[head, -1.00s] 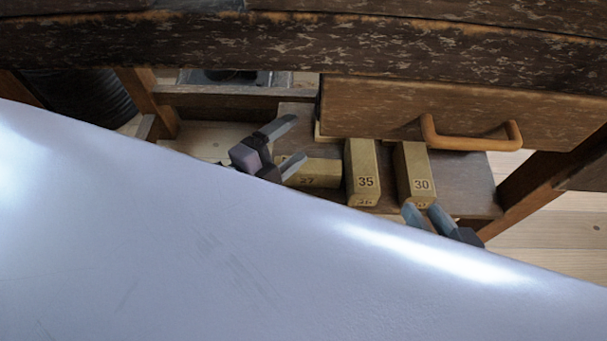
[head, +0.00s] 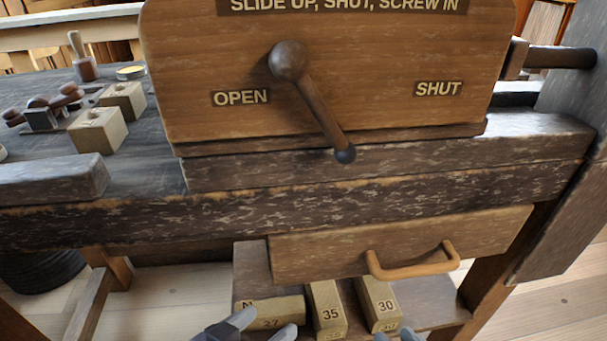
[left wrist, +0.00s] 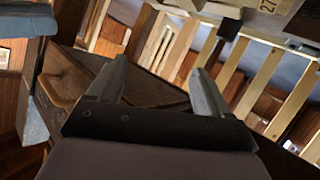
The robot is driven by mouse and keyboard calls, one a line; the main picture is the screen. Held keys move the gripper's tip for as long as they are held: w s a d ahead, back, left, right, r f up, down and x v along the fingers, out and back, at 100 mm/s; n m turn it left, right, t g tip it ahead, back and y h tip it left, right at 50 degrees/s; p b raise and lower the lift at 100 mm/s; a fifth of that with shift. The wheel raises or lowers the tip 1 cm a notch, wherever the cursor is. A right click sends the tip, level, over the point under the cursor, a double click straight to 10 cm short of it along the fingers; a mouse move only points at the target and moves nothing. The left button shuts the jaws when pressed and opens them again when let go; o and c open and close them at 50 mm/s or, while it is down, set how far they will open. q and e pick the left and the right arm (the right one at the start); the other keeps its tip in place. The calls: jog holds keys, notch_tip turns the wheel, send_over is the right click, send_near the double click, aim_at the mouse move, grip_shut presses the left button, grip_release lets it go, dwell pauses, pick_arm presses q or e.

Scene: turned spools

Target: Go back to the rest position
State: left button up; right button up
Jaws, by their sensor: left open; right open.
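My left gripper (head: 262,328) is at the bottom edge of the head view, in front of the block marked 27 (head: 270,310). Its two fingers are apart with nothing between them. The left wrist view also shows the left gripper (left wrist: 158,68) open and empty. My right gripper (head: 396,336) shows only as fingertips at the bottom edge, just below the block marked 30 (head: 376,300). It is open; the rest of it is out of the picture. The block marked 35 (head: 325,305) stands between the two grippers.
The worn bench edge (head: 230,220) and a drawer (head: 320,258) with a curved handle (head: 412,268) lie above the grippers. A wooden housing with a ball-ended lever (head: 320,110) stands on the bench. Pale blocks (head: 97,130) sit at left. Blocks rest on a low shelf (head: 430,300).

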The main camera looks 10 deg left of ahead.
pick_arm(q)
jog(key=s+a+r+y+p, duration=0.1)
jog(key=a+r+p, duration=0.2)
jog(key=p, duration=0.6)
jog(key=s+a+r+g+y+p, duration=0.1)
jog(key=s+a+r+p, duration=0.1)
jog(key=r+p, duration=0.4)
jog(key=s+a+r+y+p, duration=0.1)
jog(key=a+r+p, duration=0.3)
jog(key=p, duration=0.8)
jog(key=shift+s+a+r+y, duration=0.2)
jog(key=shift+s+r+y, duration=0.15)
jog(key=shift+r+y, duration=0.3)
pick_arm(e)
jog(key=s+d+r+h, duration=0.2)
jog(key=d+r, duration=0.2)
jog(key=r, duration=0.3)
jog(key=s+d+r+g+h, duration=0.1)
jog(key=s+d+r+h, duration=0.1)
jog(key=d+r, duration=0.3)
notch_tip(320, 180, up, 2)
jog(key=shift+s+d+r, duration=0.15)
jog(key=shift+s+d, duration=0.1)
jog(key=shift+s, duration=0.15)
